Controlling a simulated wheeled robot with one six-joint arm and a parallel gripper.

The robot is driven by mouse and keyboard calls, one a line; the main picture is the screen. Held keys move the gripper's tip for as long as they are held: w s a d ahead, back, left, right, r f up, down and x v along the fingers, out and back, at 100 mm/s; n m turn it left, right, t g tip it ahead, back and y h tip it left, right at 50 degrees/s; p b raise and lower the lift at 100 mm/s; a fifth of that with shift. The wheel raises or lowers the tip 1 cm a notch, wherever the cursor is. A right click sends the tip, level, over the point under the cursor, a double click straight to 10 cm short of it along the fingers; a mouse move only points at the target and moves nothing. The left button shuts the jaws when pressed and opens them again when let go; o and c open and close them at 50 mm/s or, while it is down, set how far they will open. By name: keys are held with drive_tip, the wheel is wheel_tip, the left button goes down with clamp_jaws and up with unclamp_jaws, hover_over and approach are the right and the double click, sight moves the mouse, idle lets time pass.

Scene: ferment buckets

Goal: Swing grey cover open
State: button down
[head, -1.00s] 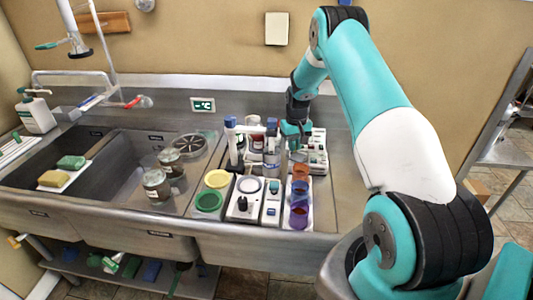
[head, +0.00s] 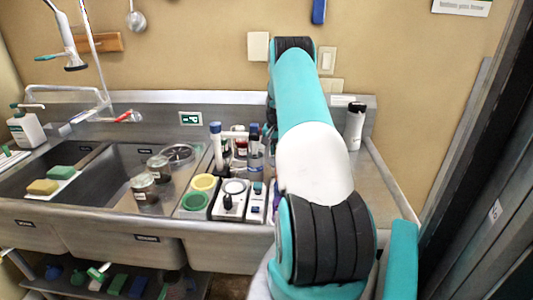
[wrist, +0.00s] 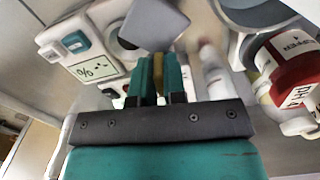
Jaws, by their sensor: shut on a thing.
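The grey cover (wrist: 152,24) is a flat square plate at the top middle of the wrist view, tilted, beside a white device with a round opening. My gripper (wrist: 158,62) has its teal fingers close together at the plate's lower edge. A narrow yellowish piece shows between the fingers. The fingers are shut, apparently on the cover's edge or a tab of it; the exact contact is hard to see. In the head view my arm hides the gripper and the cover.
A white device with a small display (wrist: 95,70) is left of the fingers. A red-labelled jar (wrist: 288,72) is close on the right. A white bottle (head: 354,130) stands behind right.

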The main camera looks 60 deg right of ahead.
idle(0.3)
drive_tip(key=c, duration=1.2)
unclamp_jaws()
wheel_tip(320, 180, up, 18)
drive_tip(key=b, duration=0.3)
drive_tip(key=shift+f, duration=0.25)
